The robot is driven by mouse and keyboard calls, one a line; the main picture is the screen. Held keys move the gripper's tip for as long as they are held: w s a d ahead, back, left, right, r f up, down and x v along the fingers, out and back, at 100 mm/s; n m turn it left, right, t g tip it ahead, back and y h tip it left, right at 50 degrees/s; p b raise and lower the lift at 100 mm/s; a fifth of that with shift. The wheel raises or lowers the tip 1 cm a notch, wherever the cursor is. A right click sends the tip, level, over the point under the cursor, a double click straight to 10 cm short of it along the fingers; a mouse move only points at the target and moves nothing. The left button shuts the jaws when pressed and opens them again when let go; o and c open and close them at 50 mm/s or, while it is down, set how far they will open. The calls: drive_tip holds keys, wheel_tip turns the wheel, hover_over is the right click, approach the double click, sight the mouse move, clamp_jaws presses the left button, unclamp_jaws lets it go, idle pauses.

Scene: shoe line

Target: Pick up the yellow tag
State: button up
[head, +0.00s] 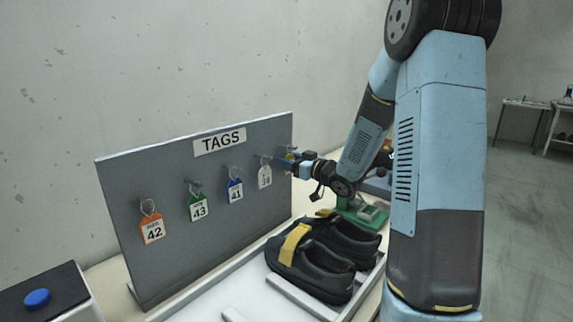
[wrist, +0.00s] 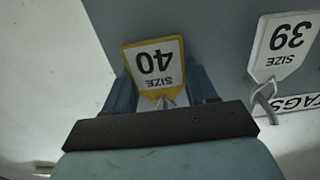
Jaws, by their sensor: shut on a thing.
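The yellow tag (wrist: 155,65) reads SIZE 40 and shows upside down in the wrist view, between the two blue fingers of my gripper (wrist: 162,88). The fingers are shut on its loop end. In the head view my gripper (head: 286,162) is at the right end of the grey tag board (head: 240,178), beside the white 39 tag. Only a small bit of yellow shows there, so I cannot tell whether the tag's loop is still on a hook.
The white 39 tag (wrist: 287,45) hangs close to my gripper. Blue 41 (head: 235,190), green 43 (head: 197,206) and orange 42 (head: 152,228) tags hang further left. Black shoes (head: 335,250) with a yellow band (head: 294,243) sit in a tray below. A blue button (head: 37,298) is at front left.

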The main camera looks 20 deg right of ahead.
drive_tip(key=r+v, duration=0.1)
drive_tip(key=v, duration=1.7)
